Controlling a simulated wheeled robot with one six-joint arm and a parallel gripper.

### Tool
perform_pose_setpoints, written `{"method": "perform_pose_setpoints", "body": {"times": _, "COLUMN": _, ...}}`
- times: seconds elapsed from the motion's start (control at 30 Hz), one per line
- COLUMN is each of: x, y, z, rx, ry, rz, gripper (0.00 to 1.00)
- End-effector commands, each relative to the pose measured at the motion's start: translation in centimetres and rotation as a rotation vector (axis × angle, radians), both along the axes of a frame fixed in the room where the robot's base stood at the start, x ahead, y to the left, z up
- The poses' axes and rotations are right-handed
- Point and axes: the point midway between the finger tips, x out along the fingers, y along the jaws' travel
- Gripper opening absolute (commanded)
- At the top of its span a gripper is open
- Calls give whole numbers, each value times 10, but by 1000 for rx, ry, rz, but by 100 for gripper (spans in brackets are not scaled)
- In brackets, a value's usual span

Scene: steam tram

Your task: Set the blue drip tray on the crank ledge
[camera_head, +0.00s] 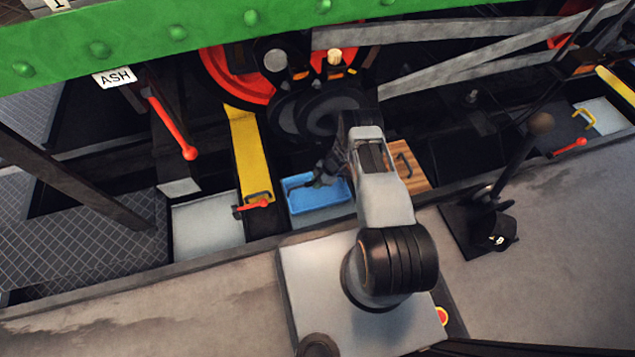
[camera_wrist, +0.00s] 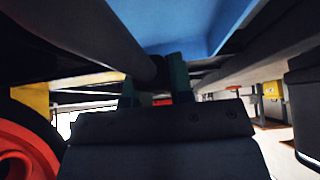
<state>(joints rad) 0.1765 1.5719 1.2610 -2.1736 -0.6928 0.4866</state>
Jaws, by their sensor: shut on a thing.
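The blue drip tray (camera_head: 318,196) shows in the head view left of my arm, open side up and looking roughly level. My gripper (camera_head: 322,178) reaches over it from the right and is shut on it. In the wrist view the blue tray (camera_wrist: 190,28) fills the top, and the fingers of my gripper (camera_wrist: 157,85) meet it near its lower edge. A pale flat surface (camera_head: 322,215) shows just below the tray in the head view. I cannot tell whether the tray touches it, nor surely which surface is the crank ledge.
A yellow panel (camera_head: 248,150) and a red-handled lever (camera_head: 250,207) stand close left of the tray. A slatted wooden board (camera_head: 408,165) lies right of my arm. Red wheels (camera_head: 228,78) and dark rods are behind. A black lever stand (camera_head: 490,215) is at the right.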

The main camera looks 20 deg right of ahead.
Motion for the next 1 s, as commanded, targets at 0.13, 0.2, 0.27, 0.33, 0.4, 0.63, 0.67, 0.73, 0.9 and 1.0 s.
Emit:
{"method": "perform_pose_setpoints", "body": {"times": 0.13, "x": 1, "y": 0, "z": 1, "rx": 0, "ry": -1, "rz": -1, "gripper": 0}}
{"method": "perform_pose_setpoints", "body": {"times": 0.2, "x": 1, "y": -1, "z": 1, "rx": 0, "ry": -1, "rz": -1, "gripper": 0}}
{"method": "perform_pose_setpoints", "body": {"times": 0.27, "x": 1, "y": -2, "z": 1, "rx": 0, "ry": -1, "rz": -2, "gripper": 0}}
{"method": "perform_pose_setpoints", "body": {"times": 0.33, "x": 1, "y": -5, "z": 1, "rx": 1, "ry": -1, "rz": -3, "gripper": 0}}
{"method": "perform_pose_setpoints", "body": {"times": 0.4, "x": 1, "y": -5, "z": 1, "rx": 1, "ry": -1, "rz": -3, "gripper": 0}}
{"method": "perform_pose_setpoints", "body": {"times": 0.63, "x": 1, "y": -5, "z": 1, "rx": 0, "ry": -1, "rz": -3, "gripper": 0}}
{"method": "perform_pose_setpoints", "body": {"times": 0.67, "x": 1, "y": -5, "z": 1, "rx": 0, "ry": -1, "rz": -3, "gripper": 0}}
{"method": "perform_pose_setpoints", "body": {"times": 0.73, "x": 1, "y": -5, "z": 0, "rx": 0, "ry": -1, "rz": -3, "gripper": 0}}
{"method": "perform_pose_setpoints", "body": {"times": 0.9, "x": 1, "y": -5, "z": -1, "rx": 0, "ry": -1, "rz": -3, "gripper": 0}}
{"method": "perform_pose_setpoints", "body": {"times": 1.0, "x": 1, "y": -5, "z": -3, "rx": 0, "ry": -1, "rz": -2, "gripper": 0}}
